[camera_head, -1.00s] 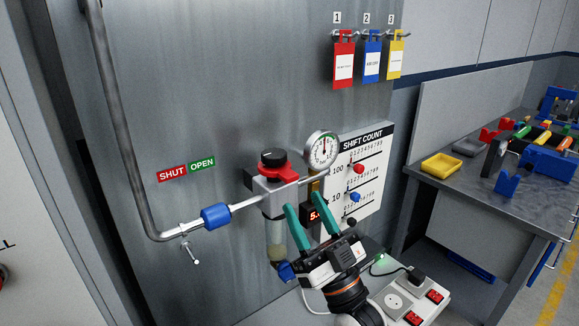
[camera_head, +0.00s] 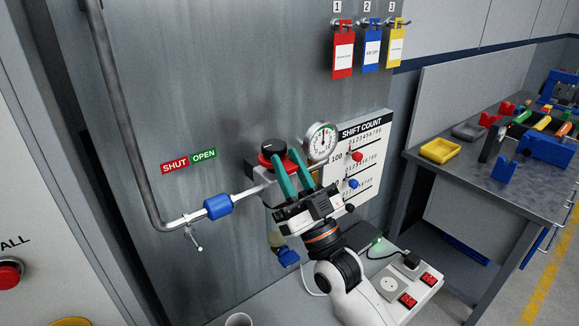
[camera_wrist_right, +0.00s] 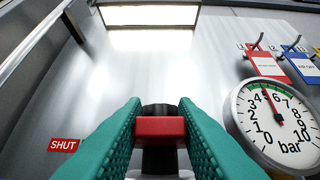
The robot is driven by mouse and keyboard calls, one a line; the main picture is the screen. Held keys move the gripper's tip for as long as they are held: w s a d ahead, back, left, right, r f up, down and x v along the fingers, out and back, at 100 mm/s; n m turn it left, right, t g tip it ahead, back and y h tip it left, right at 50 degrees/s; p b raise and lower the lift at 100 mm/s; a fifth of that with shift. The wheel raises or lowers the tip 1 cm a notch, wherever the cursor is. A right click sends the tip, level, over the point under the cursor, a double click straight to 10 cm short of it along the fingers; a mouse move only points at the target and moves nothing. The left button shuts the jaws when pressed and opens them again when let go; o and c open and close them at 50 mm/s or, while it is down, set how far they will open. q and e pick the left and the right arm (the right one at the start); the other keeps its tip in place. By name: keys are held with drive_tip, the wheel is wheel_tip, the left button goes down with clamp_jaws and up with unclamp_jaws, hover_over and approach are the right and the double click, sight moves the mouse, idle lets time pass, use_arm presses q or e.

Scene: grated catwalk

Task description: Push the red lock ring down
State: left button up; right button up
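The red lock ring (camera_head: 264,160) sits under the black knob (camera_head: 273,147) on top of the regulator, in the pipe line on the grey wall panel. My right gripper (camera_head: 285,157) is at the ring's front right side, its teal fingers close together. In the right wrist view the red tab of the ring (camera_wrist_right: 160,128) lies between the fingertips, which appear to touch both its sides. The knob is partly visible behind the tab. The regulator's lower body is largely hidden by my right arm. My left gripper is not in view.
A pressure gauge (camera_head: 320,141) stands just right of the fingers, before the shift count board (camera_head: 372,150). A blue pipe fitting (camera_head: 218,207) is to the left. A socket box (camera_head: 393,287) is below right. A workbench (camera_head: 450,180) with tools stands further right.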

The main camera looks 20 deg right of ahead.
drive_tip(key=shift+c, duration=0.8)
drive_tip(key=shift+f+b, duration=0.7)
drive_tip(key=shift+f, duration=0.25)
drive_tip(key=o, duration=1)
drive_tip(key=shift+w, duration=0.1)
